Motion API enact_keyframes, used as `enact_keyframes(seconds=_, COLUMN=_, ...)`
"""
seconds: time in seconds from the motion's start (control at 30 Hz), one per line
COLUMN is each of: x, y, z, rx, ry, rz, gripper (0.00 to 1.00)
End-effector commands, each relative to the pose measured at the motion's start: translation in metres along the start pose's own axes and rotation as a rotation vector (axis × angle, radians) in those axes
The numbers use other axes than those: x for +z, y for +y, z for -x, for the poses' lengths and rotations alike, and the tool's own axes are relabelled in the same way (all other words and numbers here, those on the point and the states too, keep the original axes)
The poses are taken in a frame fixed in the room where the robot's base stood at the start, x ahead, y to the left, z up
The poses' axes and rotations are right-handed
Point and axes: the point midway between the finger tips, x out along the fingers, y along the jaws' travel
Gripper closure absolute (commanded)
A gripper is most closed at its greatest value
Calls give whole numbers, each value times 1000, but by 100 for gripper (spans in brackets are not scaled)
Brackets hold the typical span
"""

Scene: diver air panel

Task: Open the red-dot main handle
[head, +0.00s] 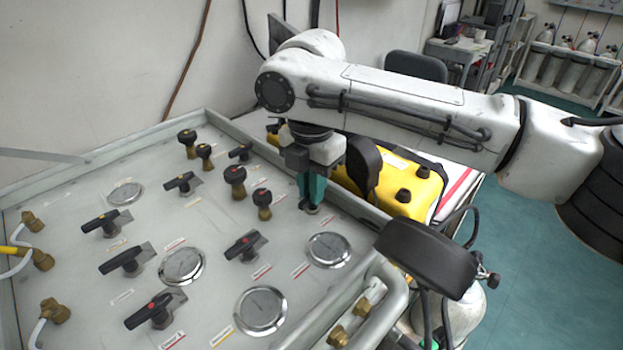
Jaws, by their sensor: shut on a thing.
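My gripper (312,203) points down at the right side of the sloping grey panel (85,285). Its teal fingers are shut on a small dark handle, mostly hidden between and behind them. I cannot see a dot on it. Which one is the main handle cannot be read from the labels.
Several other levers and knobs, round gauges (261,310) and brass fittings (55,311) crowd the panel. A raised rim (362,208) and pale pipes (378,300) border its right side. A yellow case (410,185) lies beyond the rim.

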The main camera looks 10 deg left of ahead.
Motion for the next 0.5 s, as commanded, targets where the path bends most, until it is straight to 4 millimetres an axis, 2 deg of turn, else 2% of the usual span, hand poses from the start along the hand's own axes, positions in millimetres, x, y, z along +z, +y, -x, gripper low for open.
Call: enact_keyframes(seconds=0.5, x=0, y=-2, z=2, rx=1, ry=2, rz=458, gripper=100)
